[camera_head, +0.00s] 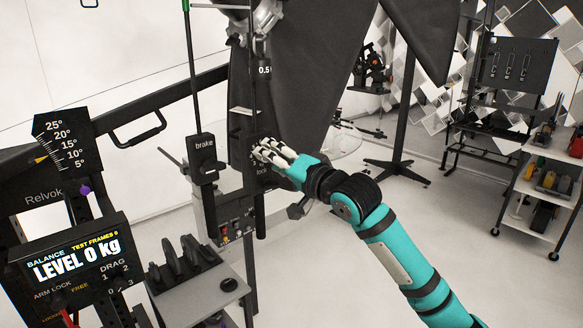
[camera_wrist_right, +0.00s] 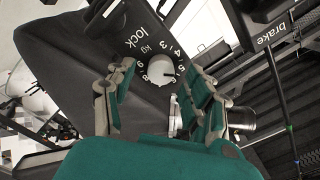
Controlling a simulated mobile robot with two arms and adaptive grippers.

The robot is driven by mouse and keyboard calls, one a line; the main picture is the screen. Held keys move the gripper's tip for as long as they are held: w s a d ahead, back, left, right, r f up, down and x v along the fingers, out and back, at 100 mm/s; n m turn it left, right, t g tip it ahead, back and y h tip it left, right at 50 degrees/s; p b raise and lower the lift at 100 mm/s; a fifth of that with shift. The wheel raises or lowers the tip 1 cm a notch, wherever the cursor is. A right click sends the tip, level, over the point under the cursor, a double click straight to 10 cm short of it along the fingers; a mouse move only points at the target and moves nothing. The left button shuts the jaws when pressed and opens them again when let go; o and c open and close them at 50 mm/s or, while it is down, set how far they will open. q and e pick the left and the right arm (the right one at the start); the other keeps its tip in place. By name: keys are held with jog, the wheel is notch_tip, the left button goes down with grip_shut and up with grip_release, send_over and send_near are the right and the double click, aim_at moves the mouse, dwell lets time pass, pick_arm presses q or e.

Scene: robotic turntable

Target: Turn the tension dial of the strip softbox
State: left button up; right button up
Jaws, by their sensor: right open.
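The tension dial is a round pale knob (camera_wrist_right: 161,70) with a dark pointer mark, on a dark panel with a ring of numbers, "kg" and "lock" in the right wrist view. My right gripper (camera_head: 266,153) is at this panel in the head view, where its fingers hide the dial. In the wrist view my right gripper (camera_wrist_right: 160,84) is open, with one finger on each side of the dial. I see gaps between the fingers and the dial; contact cannot be told. The large dark softbox (camera_head: 305,70) hangs behind the panel. My left gripper is not in view.
A black "brake" box (camera_head: 203,158) hangs on a rod left of my right gripper. A "LEVEL 0 kg" display (camera_head: 75,260) stands at the lower left. A grey tray (camera_head: 195,285) holds dark parts. A tool cart (camera_head: 545,185) stands right, with open floor before it.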

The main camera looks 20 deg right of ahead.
jog(key=v, duration=1)
jog(key=shift+s, duration=0.3)
jog(key=shift+w+d, duration=0.1)
jog(key=shift+d, duration=0.05)
